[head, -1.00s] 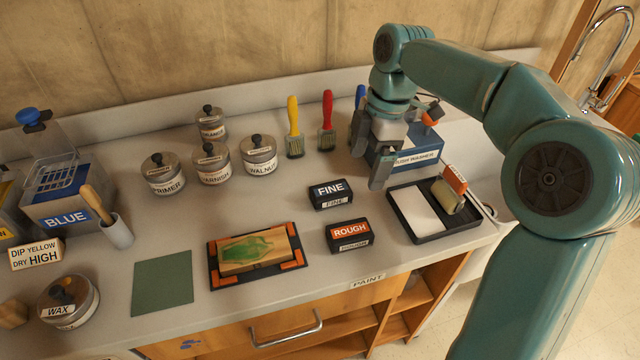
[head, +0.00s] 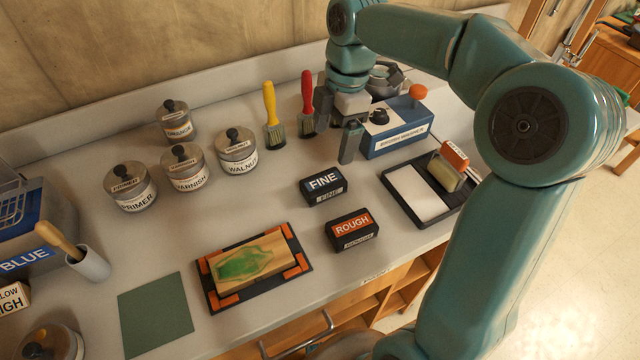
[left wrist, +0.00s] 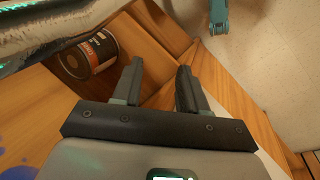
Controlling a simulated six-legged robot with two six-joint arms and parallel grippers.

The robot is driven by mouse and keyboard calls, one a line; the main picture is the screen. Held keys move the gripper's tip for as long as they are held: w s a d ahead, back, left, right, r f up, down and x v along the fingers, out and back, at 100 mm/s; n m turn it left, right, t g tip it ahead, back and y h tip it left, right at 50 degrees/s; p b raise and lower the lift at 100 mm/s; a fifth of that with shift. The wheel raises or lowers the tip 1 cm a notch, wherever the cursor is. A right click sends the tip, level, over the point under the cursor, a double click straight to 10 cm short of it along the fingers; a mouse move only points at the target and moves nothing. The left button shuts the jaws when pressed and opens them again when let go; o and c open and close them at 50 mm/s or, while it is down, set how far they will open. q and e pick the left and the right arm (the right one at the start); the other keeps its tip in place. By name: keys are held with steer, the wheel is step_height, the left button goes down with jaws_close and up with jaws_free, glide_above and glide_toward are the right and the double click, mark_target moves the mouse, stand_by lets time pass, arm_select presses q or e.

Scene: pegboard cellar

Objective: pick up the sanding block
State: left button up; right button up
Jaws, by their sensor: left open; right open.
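Two dark sanding blocks stand on the grey bench in the head view. One is labelled FINE (head: 324,187) on a blue label, the other ROUGH (head: 351,230) on an orange label nearer the front edge. They stand apart and nothing holds them. My right gripper (head: 337,136) is open and empty, behind the FINE block and just left of a blue box. My left gripper (left wrist: 158,72) shows only in the left wrist view, open and empty, below the bench top by wooden shelving. No block shows in that view.
A black tray (head: 388,188) with a white pad and a small upright block stands right of the blocks. The blue box (head: 402,138) stands behind it. A can (left wrist: 88,55) lies on the shelving.

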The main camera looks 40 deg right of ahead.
mark_target(324, 180)
steer(key=f, duration=0.3)
steer(key=a+f, duration=0.1)
steer(key=f, duration=0.3)
steer(key=a+f, duration=0.1)
steer(key=f, duration=0.3)
steer(key=shift+w+b, duration=0.1)
steer(key=shift+b, duration=0.3)
steer(key=shift+r, duration=0.1)
steer(key=shift+f, duration=0.25)
steer(key=shift+a, duration=0.1)
steer(key=c, duration=1.1)
steer(key=shift+r, duration=0.15)
